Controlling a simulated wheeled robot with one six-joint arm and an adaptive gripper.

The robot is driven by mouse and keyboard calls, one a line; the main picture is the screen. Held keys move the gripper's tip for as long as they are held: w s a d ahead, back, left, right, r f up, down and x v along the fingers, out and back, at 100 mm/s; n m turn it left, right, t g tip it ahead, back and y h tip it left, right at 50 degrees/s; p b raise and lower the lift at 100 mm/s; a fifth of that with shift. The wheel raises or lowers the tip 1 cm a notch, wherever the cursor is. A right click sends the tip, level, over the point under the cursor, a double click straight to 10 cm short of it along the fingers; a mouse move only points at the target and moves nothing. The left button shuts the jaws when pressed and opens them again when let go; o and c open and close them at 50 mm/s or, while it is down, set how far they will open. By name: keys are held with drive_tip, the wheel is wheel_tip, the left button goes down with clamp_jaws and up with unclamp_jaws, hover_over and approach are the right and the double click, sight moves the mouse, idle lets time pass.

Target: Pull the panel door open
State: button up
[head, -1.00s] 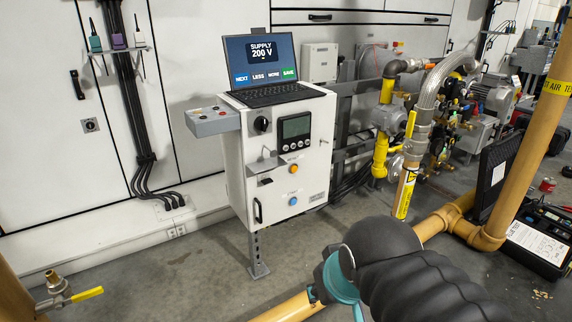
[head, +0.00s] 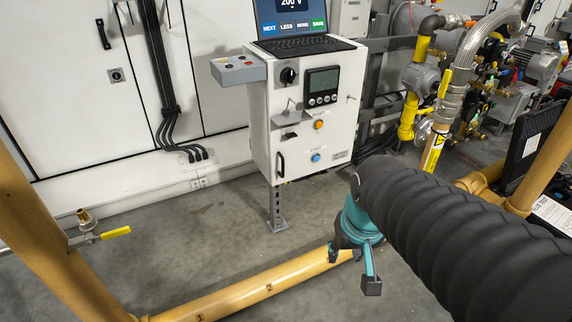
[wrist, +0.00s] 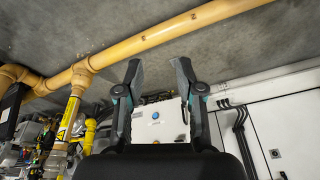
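The white control panel (head: 299,135) stands on a grey post, its front door closed.
A laptop (head: 295,40) rests on the panel, and a grey button box (head: 239,69) juts from its left side. A yellow floor pipe (head: 240,293) runs below my gripper. Yellow gas pipework (head: 411,110) stands at the right.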

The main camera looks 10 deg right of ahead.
drive_tip(key=w+a+f+m+g+y+b, duration=0.1)
drive_tip(key=w+a+f+m+g+y, duration=0.15)
drive_tip(key=f, duration=0.35)
drive_tip(key=w+a+f+m+g+y+b, duration=0.1)
drive_tip(key=w+a+f+m+y, duration=0.25)
drive_tip(key=f, duration=0.25)
drive_tip(key=m+t+y+b, duration=0.2)
drive_tip(key=m+t+y, duration=0.1)
drive_tip(key=m+t, duration=1.7)
approach(283, 174)
wheel_tip(283, 174, up, 5)
drive_tip(key=s+d+m+g, duration=0.3)
drive_tip(key=g, duration=0.1)
drive_tip(key=shift+t, duration=0.25)
drive_tip(key=x, duration=1.4)
drive_tip(key=shift+r, duration=0.1)
clamp_jaws()
